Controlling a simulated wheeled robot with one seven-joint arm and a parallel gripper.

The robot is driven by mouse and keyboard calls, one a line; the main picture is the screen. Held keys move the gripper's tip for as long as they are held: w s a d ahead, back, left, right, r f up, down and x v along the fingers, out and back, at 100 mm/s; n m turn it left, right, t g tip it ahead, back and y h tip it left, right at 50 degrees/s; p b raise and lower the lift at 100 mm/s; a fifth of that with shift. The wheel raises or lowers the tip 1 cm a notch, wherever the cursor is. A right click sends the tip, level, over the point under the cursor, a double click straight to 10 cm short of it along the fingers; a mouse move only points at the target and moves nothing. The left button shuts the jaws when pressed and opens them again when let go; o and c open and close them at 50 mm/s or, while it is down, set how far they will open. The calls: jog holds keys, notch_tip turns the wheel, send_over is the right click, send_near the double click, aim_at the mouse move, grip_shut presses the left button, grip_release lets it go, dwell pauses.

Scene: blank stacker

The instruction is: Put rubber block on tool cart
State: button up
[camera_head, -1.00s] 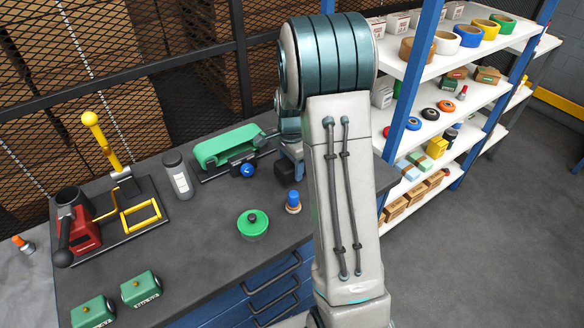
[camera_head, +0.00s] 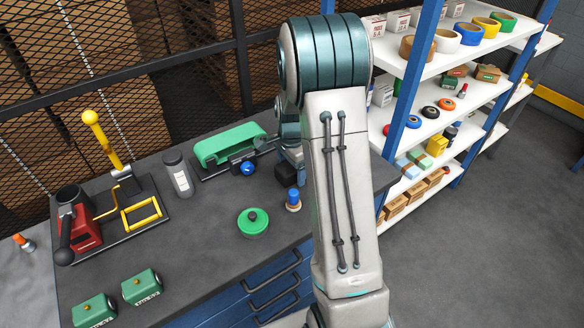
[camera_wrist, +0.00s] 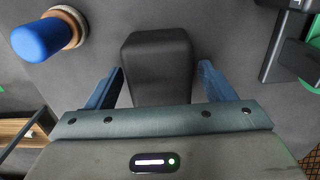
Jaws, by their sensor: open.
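The rubber block appears to be the black block (camera_head: 285,174) on the dark worktop, partly hidden behind my arm. In the wrist view the black block (camera_wrist: 157,48) lies between the two blue fingers of my gripper (camera_wrist: 161,68). The fingers stand apart, with a visible gap on each side of the block. My gripper is open and mostly hidden by the arm in the head view. No separate tool cart can be made out with certainty; the worktop (camera_head: 210,285) has blue drawers below it.
A blue-topped stamp or knob (camera_head: 293,200) stands close to the block, also in the wrist view (camera_wrist: 42,40). A green machine (camera_head: 230,145) is behind, a green round lid (camera_head: 253,222) in front. A shelf unit (camera_head: 440,65) with tape rolls and boxes stands at right.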

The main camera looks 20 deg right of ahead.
aim_at(291, 166)
notch_tip(291, 166, up, 11)
jog(key=shift+f+b, duration=0.1)
jog(key=shift+b, duration=0.45)
jog(key=s+a+r+n+t, duration=0.1)
jog(key=s+a+r+n, duration=0.55)
jog(key=s, duration=0.35)
jog(key=s+a+n+t, duration=0.2)
jog(key=s+a+n, duration=0.2)
jog(key=s+n, duration=0.5)
jog(key=s, duration=0.4)
jog(key=shift+s+f, duration=0.15)
jog(key=shift+f, duration=0.25)
jog(key=shift+n, duration=0.25)
